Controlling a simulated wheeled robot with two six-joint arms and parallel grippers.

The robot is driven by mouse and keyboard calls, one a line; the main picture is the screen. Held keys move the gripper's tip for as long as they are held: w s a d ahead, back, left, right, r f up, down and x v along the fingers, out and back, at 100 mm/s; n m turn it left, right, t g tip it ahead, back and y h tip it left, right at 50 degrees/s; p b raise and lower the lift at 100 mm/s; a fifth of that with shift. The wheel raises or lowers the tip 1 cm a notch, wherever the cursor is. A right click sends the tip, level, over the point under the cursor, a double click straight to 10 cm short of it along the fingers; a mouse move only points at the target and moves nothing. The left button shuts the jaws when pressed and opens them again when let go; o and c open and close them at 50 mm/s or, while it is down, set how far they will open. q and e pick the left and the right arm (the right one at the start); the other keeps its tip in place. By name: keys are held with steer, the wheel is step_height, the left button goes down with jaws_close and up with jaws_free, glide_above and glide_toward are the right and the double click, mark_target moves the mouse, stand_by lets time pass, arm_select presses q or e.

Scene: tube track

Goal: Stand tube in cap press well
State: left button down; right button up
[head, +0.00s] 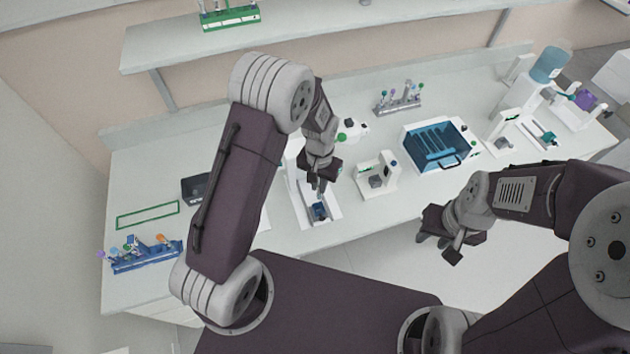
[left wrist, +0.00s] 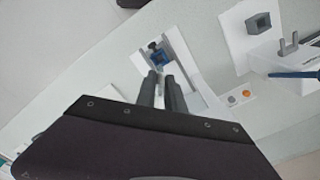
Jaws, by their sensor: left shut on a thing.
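My left gripper (head: 319,188) is above a white device with a blue well block (head: 320,211) at the front of the bench. In the left wrist view its two dark fingers (left wrist: 164,84) are close together and point at the blue block (left wrist: 156,50). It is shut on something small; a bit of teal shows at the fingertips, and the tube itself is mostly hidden. I cannot tell whether it is in the well. A second white device with a grey block (head: 376,181) stands to the right. My right gripper (head: 437,248) is open and empty off the bench front.
A blue rack with several tubes (head: 146,255) stands at the left. A grey rack with tubes (head: 399,103) is at the back. A blue-lidded machine (head: 437,146) stands right of centre. A green outline (head: 147,215) marks clear bench at left.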

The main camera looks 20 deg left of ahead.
mark_target(319, 199)
arm_select(q)
steer(key=shift+d+f+b, duration=0.1)
steer(key=shift+f+b, duration=0.25)
steer(key=shift+f, duration=0.1)
step_height(319, 199, down, 4)
steer(key=b, duration=0.3)
steer(key=shift+r, duration=0.25)
steer(key=shift+f, duration=0.2)
steer(key=shift+f, duration=0.2)
steer(key=shift+f+b, duration=0.35)
steer(key=shift+f, duration=0.05)
steer(key=shift+f, duration=0.35)
steer(key=shift+f+b, duration=0.15)
steer(key=shift+b, duration=0.25)
steer(key=shift+f+b, duration=0.35)
steer(key=shift+f, duration=0.2)
